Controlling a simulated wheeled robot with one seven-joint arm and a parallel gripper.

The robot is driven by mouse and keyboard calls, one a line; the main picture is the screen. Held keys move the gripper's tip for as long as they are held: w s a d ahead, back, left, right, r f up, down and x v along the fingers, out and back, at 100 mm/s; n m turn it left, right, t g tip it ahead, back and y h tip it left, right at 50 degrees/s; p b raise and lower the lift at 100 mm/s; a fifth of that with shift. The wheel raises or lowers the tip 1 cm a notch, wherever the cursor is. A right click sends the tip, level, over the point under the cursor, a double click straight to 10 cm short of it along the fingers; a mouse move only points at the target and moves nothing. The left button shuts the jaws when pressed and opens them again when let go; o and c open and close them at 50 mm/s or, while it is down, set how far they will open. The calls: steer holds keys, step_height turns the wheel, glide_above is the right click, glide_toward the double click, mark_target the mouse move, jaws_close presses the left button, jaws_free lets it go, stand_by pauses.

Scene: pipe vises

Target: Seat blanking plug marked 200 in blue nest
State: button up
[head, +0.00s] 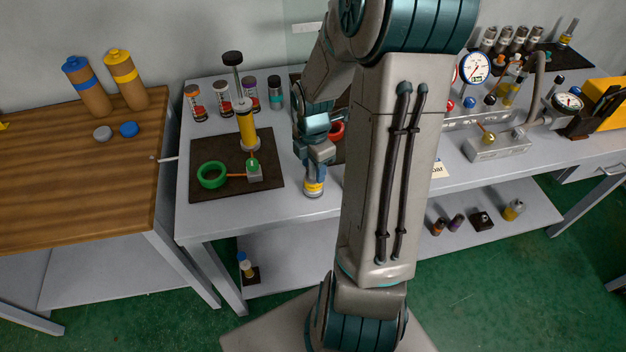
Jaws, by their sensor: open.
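My gripper (315,172) points down near the front edge of the grey table, left of my upright arm link. Its fingers are open around or just above the top of a short silver cylinder with a yellow band (314,188). I cannot tell whether they touch it. The cylinder stands upright on the table. No marking 200 is legible, so I cannot tell whether this is the blanking plug. I make out no blue nest; my arm hides part of the table. A red ring (337,131) shows partly behind my wrist.
A dark mat (205,146) left of my gripper holds a green ring vise (212,175) and a tall yellow pump-like cylinder (246,125). Several banded cylinders (221,106) stand behind. Gauges (474,67) and fittings crowd the right. Bare tabletop lies left of the yellow-banded cylinder.

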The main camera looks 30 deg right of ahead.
steer(key=shift+f, duration=0.1)
jaws_close()
